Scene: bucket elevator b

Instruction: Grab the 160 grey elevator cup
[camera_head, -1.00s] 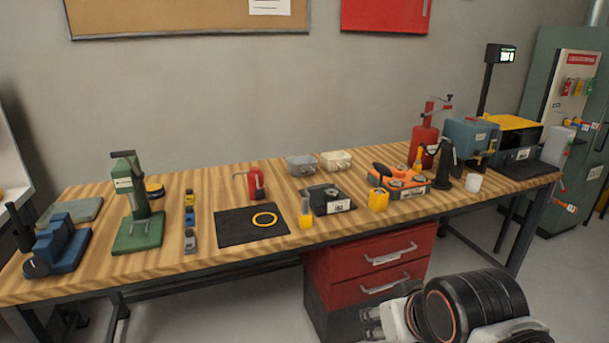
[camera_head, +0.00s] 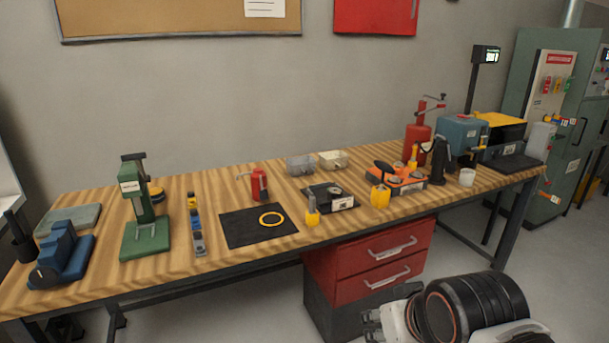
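A small grey open cup (camera_head: 301,165) sits at the back of the wooden bench, near its middle. A cream-white cup (camera_head: 333,160) of similar shape stands just to its right. No 160 marking can be read on either one. My gripper (camera_head: 372,325) is low at the bottom right, in front of the red drawers and well away from the cups. It is partly cut off by the frame and small, so its opening cannot be judged. No object shows in it.
The wooden bench (camera_head: 95,270) is crowded. A green press (camera_head: 145,222), a black mat with a yellow ring (camera_head: 240,237), a small red can (camera_head: 259,184) and an orange tray (camera_head: 408,188) stand on it. Red drawers (camera_head: 385,250) are below. Open floor lies in front.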

